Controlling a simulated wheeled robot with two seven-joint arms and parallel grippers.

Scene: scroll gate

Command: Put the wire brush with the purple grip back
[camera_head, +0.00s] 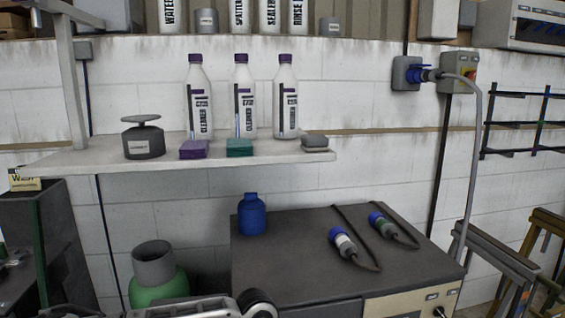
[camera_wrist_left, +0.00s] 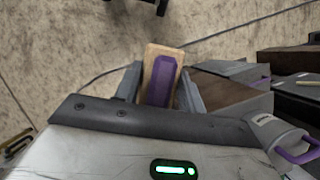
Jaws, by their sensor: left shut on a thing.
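The wire brush (camera_wrist_left: 162,80) has a pale wooden body with a purple grip on its face. In the left wrist view it sits between the two grey fingers of my left gripper (camera_wrist_left: 160,92), which is shut on it. Its bristles cannot be made out. The left gripper and the brush do not show in the head view. My right gripper is in neither view.
Below stands a dark cabinet (camera_head: 300,262) with a blue bottle (camera_head: 252,215) and two plugs on top. A dark bin (camera_head: 40,235) stands left.

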